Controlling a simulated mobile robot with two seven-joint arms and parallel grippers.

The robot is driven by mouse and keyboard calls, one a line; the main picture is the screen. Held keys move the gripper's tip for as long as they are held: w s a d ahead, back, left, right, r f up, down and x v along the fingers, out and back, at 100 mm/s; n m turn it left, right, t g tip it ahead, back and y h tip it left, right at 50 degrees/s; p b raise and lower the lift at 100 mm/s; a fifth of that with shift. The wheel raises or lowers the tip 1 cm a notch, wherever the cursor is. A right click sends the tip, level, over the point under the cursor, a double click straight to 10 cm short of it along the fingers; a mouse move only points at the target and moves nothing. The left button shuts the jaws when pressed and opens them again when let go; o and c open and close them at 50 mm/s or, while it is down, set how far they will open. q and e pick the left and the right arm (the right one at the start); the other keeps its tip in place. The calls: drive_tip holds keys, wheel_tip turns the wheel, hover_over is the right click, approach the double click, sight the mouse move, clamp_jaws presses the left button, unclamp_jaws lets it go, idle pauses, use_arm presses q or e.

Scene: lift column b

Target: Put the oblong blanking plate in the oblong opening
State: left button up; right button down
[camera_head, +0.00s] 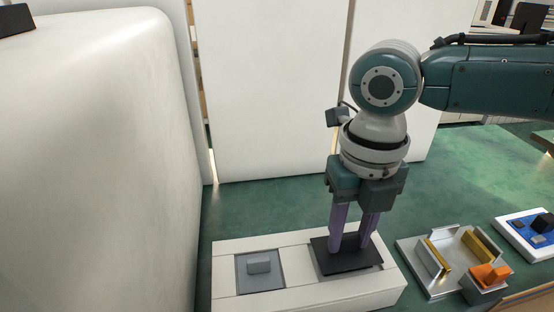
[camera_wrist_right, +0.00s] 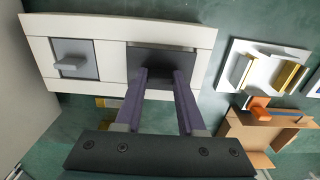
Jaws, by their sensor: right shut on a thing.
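A dark flat plate (camera_head: 346,258), which I take to be the oblong blanking plate, is at the right half of a pale panel (camera_head: 370,295). My right gripper (camera_head: 352,242) points down with its purple fingers shut on the plate's grip, which the fingers hide. A grey plate with a raised block (camera_head: 260,268) sits in the panel's left recess. My left gripper is not in view.
A metal fixture with yellow bars (camera_head: 438,254) and an orange block (camera_head: 490,275) stands right of the panel. A white-edged blue board (camera_head: 515,233) with dark pieces lies farther right. A large white rounded body (camera_head: 110,150) rises at the left. Green table (camera_head: 265,205) is clear behind the panel.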

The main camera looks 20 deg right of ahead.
sight(349, 237)
drive_tip(key=shift+f+b, duration=0.6)
drive_tip(key=shift+f, duration=0.3)
drive_tip(key=shift+c, duration=2.1)
unclamp_jaws()
wheel_tip(349, 237, up, 9)
drive_tip(key=shift+r+p, duration=0.1)
drive_tip(key=shift+p, duration=0.85)
drive_tip(key=shift+r, duration=0.4)
